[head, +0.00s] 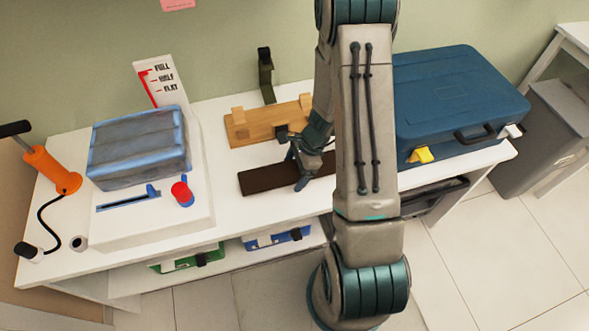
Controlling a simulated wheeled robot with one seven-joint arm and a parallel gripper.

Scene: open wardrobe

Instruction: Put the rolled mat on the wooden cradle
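The wooden cradle (262,122) is a light wood board with raised end blocks, lying on the white bench; my arm hides its right end. A long dark brown piece (266,179) lies in front of it, apart from it. It looks flat-topped, and I cannot tell whether it is the rolled mat. No plainly rolled shape shows elsewhere. My gripper (302,166) points down over the right part of the dark brown piece, close to the cradle's front edge. I cannot tell whether it touches the piece or how far its fingers are apart.
A blue case (455,95) stands to the right. On the left, a grey-blue bundle (138,150) rests on a white device (150,215) with a red knob (181,193). An orange pump (52,170) stands far left. A dark upright bracket (266,75) stands behind the cradle.

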